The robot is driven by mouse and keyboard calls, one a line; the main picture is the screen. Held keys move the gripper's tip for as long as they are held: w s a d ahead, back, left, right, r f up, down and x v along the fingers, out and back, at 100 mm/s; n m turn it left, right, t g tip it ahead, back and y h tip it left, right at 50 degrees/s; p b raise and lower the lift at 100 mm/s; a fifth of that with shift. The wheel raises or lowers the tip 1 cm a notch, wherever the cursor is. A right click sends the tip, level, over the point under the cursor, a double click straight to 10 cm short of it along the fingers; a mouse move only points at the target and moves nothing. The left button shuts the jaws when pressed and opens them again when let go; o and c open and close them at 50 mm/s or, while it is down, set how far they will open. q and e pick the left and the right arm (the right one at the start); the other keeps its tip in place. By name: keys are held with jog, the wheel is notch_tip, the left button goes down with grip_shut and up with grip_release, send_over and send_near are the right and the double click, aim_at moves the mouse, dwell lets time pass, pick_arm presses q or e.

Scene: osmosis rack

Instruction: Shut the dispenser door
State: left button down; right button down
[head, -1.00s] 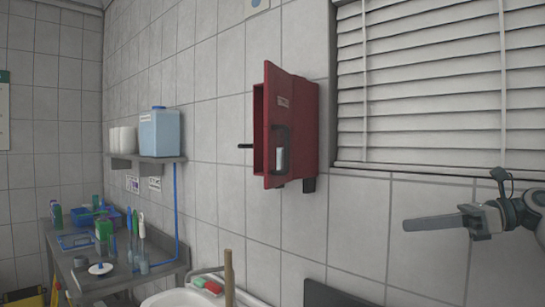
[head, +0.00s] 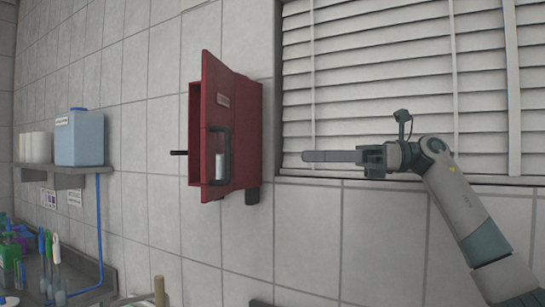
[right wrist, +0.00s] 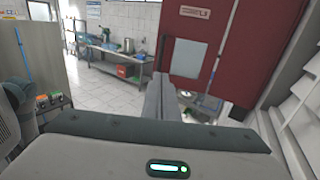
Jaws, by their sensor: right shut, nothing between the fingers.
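The red dispenser (head: 246,130) hangs on the tiled wall left of the window in the head view. Its door (head: 213,110) stands ajar, with a dark gap along its left side. The door has a clear window and a handle (head: 228,157). My right gripper (head: 305,156) is shut and empty, pointing left, to the right of the dispenser and apart from it in the picture. In the right wrist view the shut fingers (right wrist: 160,90) point toward the red dispenser (right wrist: 225,25), which fills the upper right. My left gripper is not in view.
White window blinds (head: 380,80) lie behind my right arm. A shelf (head: 60,175) with a blue canister (head: 80,138) is at the left, above a grey counter with bottles and tools. A dark peg (head: 179,153) shows left of the dispenser. The wall below the dispenser is bare.

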jog(key=a, duration=0.1)
jog(key=p, duration=0.6)
send_near(229, 129)
jog(key=w+a+f, duration=0.1)
jog(key=a+f, duration=0.4)
jog(key=shift+w+a+f, duration=0.15)
jog(key=shift+a+f, duration=0.05)
jog(key=shift+a, duration=0.3)
